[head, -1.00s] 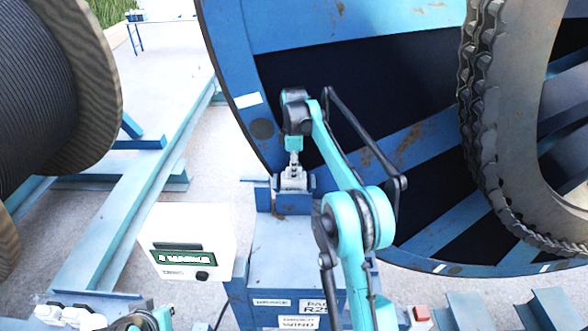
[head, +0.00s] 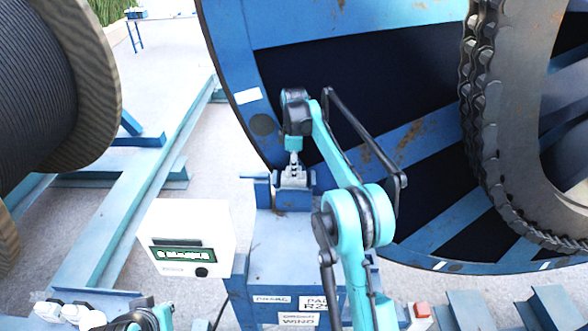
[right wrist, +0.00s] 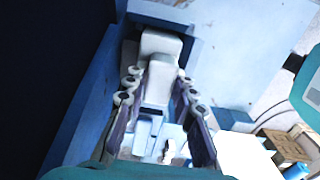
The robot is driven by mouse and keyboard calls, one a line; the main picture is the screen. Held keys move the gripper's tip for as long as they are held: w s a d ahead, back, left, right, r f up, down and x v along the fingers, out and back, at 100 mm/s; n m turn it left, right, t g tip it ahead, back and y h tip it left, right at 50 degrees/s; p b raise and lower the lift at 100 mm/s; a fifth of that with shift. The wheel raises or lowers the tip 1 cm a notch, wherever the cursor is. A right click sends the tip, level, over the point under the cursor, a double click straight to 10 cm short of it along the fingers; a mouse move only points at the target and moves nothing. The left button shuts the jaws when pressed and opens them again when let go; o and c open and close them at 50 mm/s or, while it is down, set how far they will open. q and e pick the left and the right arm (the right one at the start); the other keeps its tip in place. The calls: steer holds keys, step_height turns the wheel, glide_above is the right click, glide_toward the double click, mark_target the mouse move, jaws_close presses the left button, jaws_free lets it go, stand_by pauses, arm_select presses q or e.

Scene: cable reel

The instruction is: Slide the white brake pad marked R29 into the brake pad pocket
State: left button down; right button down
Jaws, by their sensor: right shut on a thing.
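My right gripper (head: 293,180) is shut on a white brake pad (right wrist: 159,48), pointing down at the blue brake stand (head: 290,245) beside the large blue reel. In the right wrist view, the right gripper's two fingers (right wrist: 160,105) flank the pad's lower block. The pad's end lies against or within a blue bracket with a dark gap on its left; I cannot tell how far in it sits. The pad's marking is not readable. The pocket is mostly hidden by the gripper. My left gripper (head: 68,313) shows only partly at the bottom left edge.
The blue reel flange (head: 250,95) rises close behind the right gripper. A white box with a green display (head: 187,238) stands left of the stand. Labels (head: 298,302) on the stand's front are partly covered by my right arm. A cable drum (head: 60,90) stands far left.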

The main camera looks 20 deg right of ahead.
steer(key=shift+f, duration=0.2)
steer(key=shift+f+b, duration=0.3)
steer(key=shift+b, duration=0.05)
stand_by(0.6)
steer(key=c, duration=1.2)
jaws_free()
step_height(320, 180, up, 8)
steer(key=shift+f, duration=0.25)
